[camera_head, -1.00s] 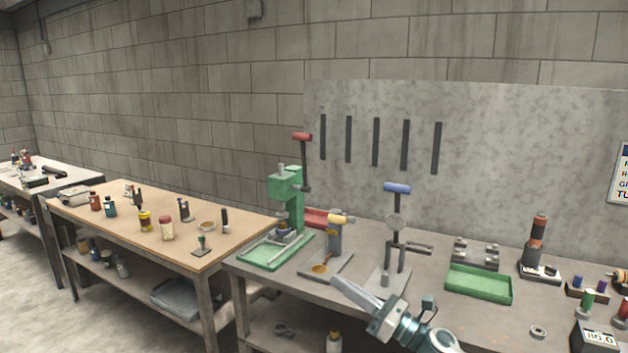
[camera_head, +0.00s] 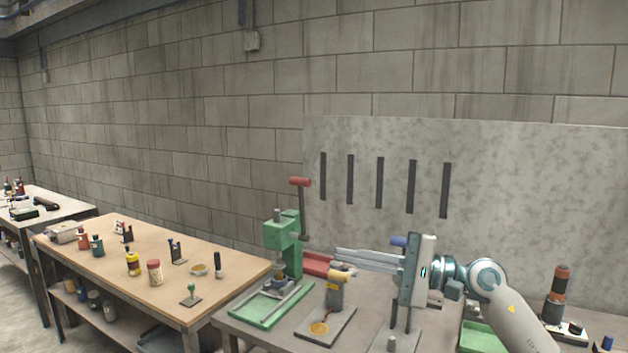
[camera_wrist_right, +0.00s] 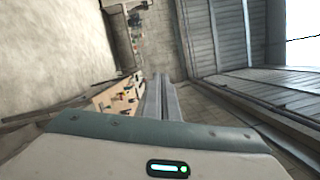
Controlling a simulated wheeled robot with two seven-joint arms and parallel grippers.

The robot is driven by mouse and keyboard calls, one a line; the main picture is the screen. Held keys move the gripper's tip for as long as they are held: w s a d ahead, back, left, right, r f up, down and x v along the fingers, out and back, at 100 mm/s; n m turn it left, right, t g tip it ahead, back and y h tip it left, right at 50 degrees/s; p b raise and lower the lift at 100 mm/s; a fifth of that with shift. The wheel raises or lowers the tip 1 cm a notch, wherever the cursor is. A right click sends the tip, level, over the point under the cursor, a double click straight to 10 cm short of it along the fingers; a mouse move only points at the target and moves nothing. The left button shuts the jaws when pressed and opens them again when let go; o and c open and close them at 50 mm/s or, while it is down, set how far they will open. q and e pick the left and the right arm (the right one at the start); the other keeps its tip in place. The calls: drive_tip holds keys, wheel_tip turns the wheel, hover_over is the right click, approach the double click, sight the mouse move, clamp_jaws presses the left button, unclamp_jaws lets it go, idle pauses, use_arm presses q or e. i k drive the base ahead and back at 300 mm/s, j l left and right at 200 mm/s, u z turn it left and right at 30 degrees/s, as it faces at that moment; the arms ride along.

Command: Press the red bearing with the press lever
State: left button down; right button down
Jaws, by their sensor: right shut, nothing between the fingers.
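The green press (camera_head: 282,240) stands at the left end of the grey bench, in a green tray (camera_head: 262,306). Its lever, with a red handle (camera_head: 299,182), stands upright above the press, leaning a little. A red bearing cannot be made out; the area under the press ram is too small to tell. My right gripper (camera_head: 338,259) reaches in from the right, fingers pointing left toward the press, below the red handle and to its right. It is shut and empty, apart from the lever. In the right wrist view the two fingers (camera_wrist_right: 162,98) lie together. My left gripper is not in view.
A yellow-topped device (camera_head: 335,292) stands right of the press. A blue-handled tool (camera_head: 398,241) is partly hidden behind my right gripper. A red tray (camera_head: 322,262) lies behind. A wooden table (camera_head: 150,260) with jars stands left.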

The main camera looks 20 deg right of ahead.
sight(300, 182)
drive_tip(key=i+l, duration=0.55)
drive_tip(key=i, duration=0.15)
drive_tip(key=i+l, duration=0.6)
drive_tip(key=i, duration=0.1)
